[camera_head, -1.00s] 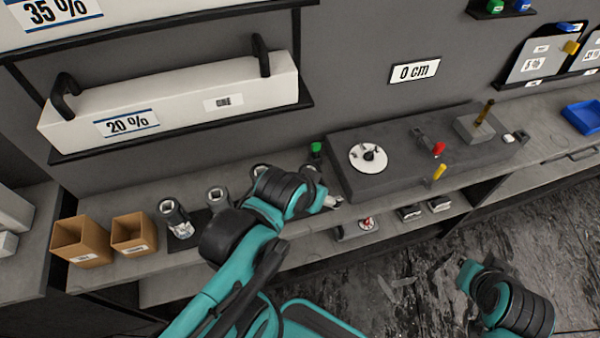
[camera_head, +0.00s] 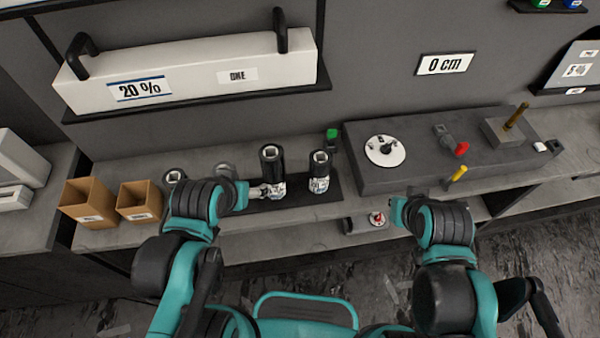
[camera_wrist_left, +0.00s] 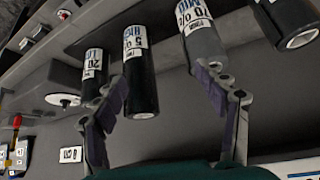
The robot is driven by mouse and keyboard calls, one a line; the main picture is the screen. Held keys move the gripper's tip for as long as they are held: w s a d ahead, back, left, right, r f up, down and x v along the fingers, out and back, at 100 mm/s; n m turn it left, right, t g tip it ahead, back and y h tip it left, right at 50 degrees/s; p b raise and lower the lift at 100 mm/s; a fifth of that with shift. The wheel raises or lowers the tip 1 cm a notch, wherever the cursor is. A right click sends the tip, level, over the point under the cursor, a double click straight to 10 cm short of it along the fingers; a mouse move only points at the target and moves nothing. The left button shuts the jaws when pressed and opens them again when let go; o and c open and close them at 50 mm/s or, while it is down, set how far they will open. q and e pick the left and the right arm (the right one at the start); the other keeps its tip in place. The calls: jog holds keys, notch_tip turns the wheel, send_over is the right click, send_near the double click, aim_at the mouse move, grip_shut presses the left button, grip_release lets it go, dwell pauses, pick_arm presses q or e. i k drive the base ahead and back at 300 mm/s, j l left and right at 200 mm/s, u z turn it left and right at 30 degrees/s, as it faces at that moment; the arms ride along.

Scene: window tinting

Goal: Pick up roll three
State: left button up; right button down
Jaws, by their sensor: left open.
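Several dark film rolls stand upright in a row on a black mat (camera_head: 333,188). One (camera_head: 272,165) is right by my left gripper (camera_head: 259,190), and another (camera_head: 319,170) stands to its right. In the left wrist view the fingers of my left gripper (camera_wrist_left: 165,92) are spread, with a black roll marked 5 (camera_wrist_left: 141,85) between them, nearer the left finger. I cannot clearly read its name label. A roll marked 20 (camera_wrist_left: 93,72) is behind the left finger and a grey roll marked 70 % (camera_wrist_left: 204,45) is by the right finger. My right gripper is mostly hidden by its wrist.
Two cardboard boxes (camera_head: 90,205) (camera_head: 139,202) stand left of the rolls. A grey block (camera_head: 370,178) with a white disc (camera_head: 385,150) is to the right. A white box marked 20 % (camera_head: 190,75) sits on the shelf above. A lower shelf holds small items.

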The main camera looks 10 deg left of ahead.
aim_at(321, 160)
jog(key=k+l, duration=0.1)
jog(key=l, duration=0.3)
jog(key=k+l, duration=0.1)
jog(key=l, duration=0.75)
jog(key=k+l, duration=0.15)
jog(key=l, duration=0.25)
jog(key=k+l, duration=0.1)
jog(key=l, duration=0.3)
jog(key=u, duration=0.05)
